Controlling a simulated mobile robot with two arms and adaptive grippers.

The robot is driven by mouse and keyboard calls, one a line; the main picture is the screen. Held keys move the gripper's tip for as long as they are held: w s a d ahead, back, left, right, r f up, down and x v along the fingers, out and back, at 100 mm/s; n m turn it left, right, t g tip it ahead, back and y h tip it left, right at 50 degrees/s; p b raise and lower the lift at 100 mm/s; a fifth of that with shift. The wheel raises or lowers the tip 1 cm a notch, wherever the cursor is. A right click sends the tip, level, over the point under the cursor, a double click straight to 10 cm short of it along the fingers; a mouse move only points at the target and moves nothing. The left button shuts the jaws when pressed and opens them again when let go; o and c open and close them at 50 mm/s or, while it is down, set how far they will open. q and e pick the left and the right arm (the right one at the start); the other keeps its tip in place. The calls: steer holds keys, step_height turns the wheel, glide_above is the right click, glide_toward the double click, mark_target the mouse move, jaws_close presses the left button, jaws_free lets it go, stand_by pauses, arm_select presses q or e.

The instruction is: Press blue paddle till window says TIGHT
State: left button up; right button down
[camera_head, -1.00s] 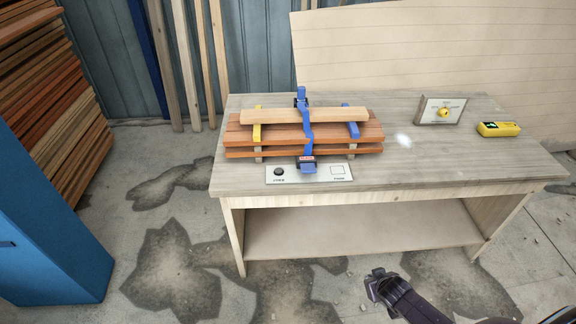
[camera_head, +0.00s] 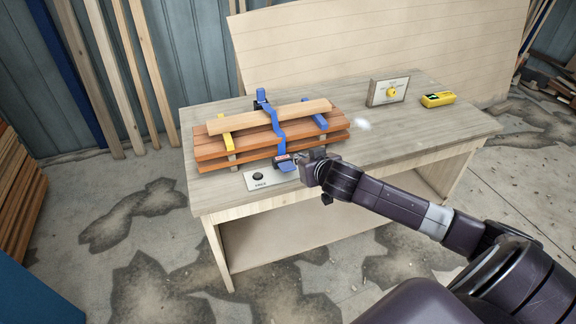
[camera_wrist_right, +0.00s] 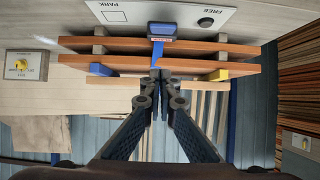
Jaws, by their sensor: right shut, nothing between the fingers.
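The blue paddle (camera_head: 288,167) sits at the front of the board stack, on the blue strap (camera_head: 276,122) that runs over it. A small window (camera_head: 282,157) with a red label is just above the paddle; its lettering is too small to read. Paddle (camera_wrist_right: 162,29) and window (camera_wrist_right: 161,39) also show in the right wrist view, which sees them inverted. My right gripper (camera_head: 306,166) is shut and empty, just right of the paddle in the head view. Its fingertips also show in the wrist view (camera_wrist_right: 162,76). I cannot tell whether it touches anything. My left gripper is out of view.
The brown boards (camera_head: 238,148) rest on the workbench (camera_head: 395,143). A white plate with a black FREE button (camera_head: 258,176) lies in front; its PARK square (camera_wrist_right: 115,16) shows in the wrist view. A sign with a yellow knob (camera_head: 391,92) and a yellow device (camera_head: 438,99) stand at right.

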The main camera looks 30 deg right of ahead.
steer(key=p, duration=0.2)
glide_above(290, 170)
steer(key=w, duration=0.1)
steer(key=f, duration=0.5)
steer(key=shift+d+f, duration=0.1)
steer(key=shift+d, duration=0.1)
steer(key=f, duration=0.1)
steer(key=s+f, duration=0.1)
steer(key=shift+a+f, duration=0.1)
steer(key=shift+f, duration=0.25)
steer(key=shift+s+f, duration=0.2)
steer(key=shift+f, duration=0.35)
